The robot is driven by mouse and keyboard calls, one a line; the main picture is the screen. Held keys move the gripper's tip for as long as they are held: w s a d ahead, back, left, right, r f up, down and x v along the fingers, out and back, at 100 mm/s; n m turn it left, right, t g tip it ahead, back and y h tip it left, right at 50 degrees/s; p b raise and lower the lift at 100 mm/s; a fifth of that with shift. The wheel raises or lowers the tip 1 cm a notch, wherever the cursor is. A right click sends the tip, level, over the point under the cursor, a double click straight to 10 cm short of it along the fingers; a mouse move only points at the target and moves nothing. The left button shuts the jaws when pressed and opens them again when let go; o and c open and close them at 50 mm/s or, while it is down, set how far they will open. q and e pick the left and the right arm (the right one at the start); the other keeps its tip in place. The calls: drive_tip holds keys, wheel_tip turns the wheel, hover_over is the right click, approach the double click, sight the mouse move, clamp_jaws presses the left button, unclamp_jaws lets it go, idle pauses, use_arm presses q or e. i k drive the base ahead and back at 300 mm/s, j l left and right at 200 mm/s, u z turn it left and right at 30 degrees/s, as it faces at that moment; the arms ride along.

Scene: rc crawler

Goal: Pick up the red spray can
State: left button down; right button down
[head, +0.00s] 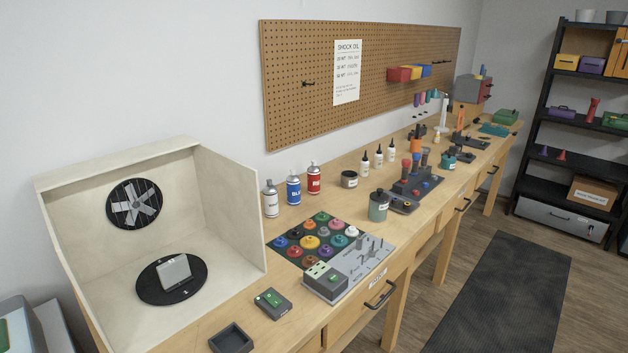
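The red spray can (314,178) stands upright on the wooden workbench, near the wall below the pegboard. It has a white label and a pale cap. A blue spray can (294,188) stands just to its left, and a white spray can (270,199) stands left of that. The three cans form a row with small gaps. Neither of my grippers shows in the head view.
A spray booth (150,160) with a turntable fills the bench's left end. A mat of colourful paint pots (312,240) lies in front of the cans. A dark tin (349,179) stands right of the red can. Dropper bottles (365,163) stand farther right.

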sight(313, 173)
drive_tip(key=u, duration=0.55)
drive_tip(key=l+u, duration=0.4)
drive_tip(key=l, duration=0.3)
drive_tip(key=l+u, duration=0.35)
drive_tip(key=l, duration=0.35)
drive_tip(key=l+u, duration=0.4)
drive_tip(key=l, duration=0.3)
drive_tip(key=k, duration=0.05)
